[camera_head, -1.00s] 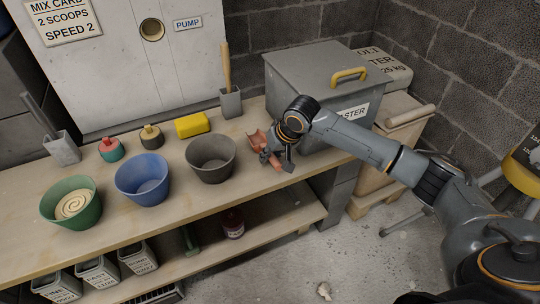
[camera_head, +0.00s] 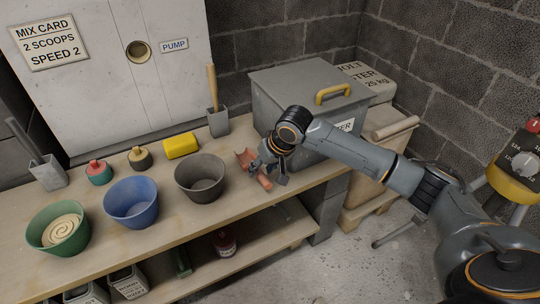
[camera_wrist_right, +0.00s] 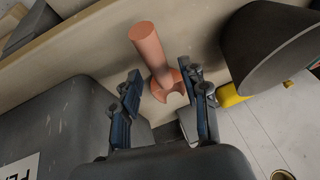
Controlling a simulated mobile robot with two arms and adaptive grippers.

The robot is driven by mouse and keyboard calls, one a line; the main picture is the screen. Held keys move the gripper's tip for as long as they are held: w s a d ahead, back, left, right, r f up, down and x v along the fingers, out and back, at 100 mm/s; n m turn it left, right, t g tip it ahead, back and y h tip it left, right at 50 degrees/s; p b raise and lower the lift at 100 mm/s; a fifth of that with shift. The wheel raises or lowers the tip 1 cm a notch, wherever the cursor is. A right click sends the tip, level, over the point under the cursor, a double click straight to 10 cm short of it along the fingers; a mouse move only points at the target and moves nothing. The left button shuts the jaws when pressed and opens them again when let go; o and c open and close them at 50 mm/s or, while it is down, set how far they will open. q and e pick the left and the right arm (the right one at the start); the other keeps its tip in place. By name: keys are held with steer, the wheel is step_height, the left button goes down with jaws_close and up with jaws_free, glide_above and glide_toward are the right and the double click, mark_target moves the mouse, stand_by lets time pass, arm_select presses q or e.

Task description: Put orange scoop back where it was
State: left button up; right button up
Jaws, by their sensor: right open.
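The orange scoop (camera_head: 246,159) lies on the wooden bench between the dark grey bowl and the grey plaster bin. Its handle (camera_head: 264,182) points toward the bench's front edge. My right gripper (camera_head: 268,170) is right at the scoop and hides part of it. In the right wrist view my right gripper (camera_wrist_right: 165,108) is open, with one blue-padded finger on each side. The scoop (camera_wrist_right: 149,50) lies beyond and between the fingers, and no grip on it shows. My left gripper is not in view.
The grey bin (camera_head: 308,90) with a yellow handle stands close behind my right gripper. The dark grey bowl (camera_head: 200,178) is just left of the scoop, then a blue bowl (camera_head: 131,203) and a green bowl (camera_head: 58,229).

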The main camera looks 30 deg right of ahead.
arm_select(q)
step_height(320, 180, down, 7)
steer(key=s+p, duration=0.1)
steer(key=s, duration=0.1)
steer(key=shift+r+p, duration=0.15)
steer(key=shift+p, duration=0.15)
arm_select(e)
steer(key=v, duration=0.9)
